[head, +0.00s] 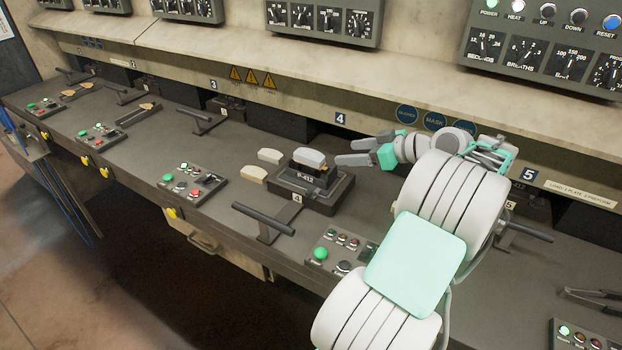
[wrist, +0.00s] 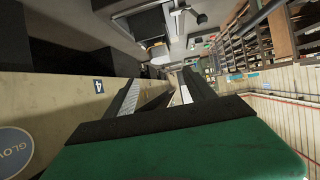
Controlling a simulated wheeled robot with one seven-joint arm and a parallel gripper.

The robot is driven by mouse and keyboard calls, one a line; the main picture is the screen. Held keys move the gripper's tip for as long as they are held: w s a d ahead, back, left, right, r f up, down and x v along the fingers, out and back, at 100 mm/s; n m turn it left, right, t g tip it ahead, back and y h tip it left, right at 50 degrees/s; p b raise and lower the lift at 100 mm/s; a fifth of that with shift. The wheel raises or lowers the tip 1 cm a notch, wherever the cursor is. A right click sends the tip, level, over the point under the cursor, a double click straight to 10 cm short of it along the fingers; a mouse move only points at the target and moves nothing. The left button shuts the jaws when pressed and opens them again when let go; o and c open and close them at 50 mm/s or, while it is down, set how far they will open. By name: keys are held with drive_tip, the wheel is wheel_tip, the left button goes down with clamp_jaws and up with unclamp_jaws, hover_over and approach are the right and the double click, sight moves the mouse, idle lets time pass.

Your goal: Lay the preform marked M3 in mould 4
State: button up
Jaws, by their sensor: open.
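Two cream preforms, one farther back (head: 270,156) and one nearer the front (head: 254,174), lie on the bench just left of the mould. No M3 mark is legible on any of them. My gripper (head: 338,152) is open and empty, its fingers pointing left, just right of and near the pale block. In the wrist view the open fingers (wrist: 160,92) show with nothing seen between them.
A lever handle (head: 263,218) and a button panel (head: 340,250) stand in front of mould 4. Other stations line the bench on both sides. Tongs (head: 590,294) lie at the right.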

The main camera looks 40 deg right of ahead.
drive_tip(key=w+a+f+g, duration=0.1)
drive_tip(key=w+a+g, duration=0.3)
drive_tip(key=a, duration=0.8)
drive_tip(key=w+a+f+g, duration=0.1)
drive_tip(key=w+a, duration=0.4)
drive_tip(key=a, duration=0.7)
drive_tip(key=s+a+f+m+g+h, duration=0.1)
drive_tip(key=s+a+f+g, duration=0.1)
drive_tip(key=s+a, duration=0.5)
drive_tip(key=s+a+f+m+g+h, duration=0.1)
drive_tip(key=s+a+f+g+h, duration=0.1)
drive_tip(key=s+a+f, duration=0.2)
drive_tip(key=s+a, duration=0.3)
drive_tip(key=s, duration=0.2)
drive_tip(key=shift+a+f+m, duration=0.15)
drive_tip(key=shift+a+m, duration=0.15)
drive_tip(key=shift+m, duration=0.1)
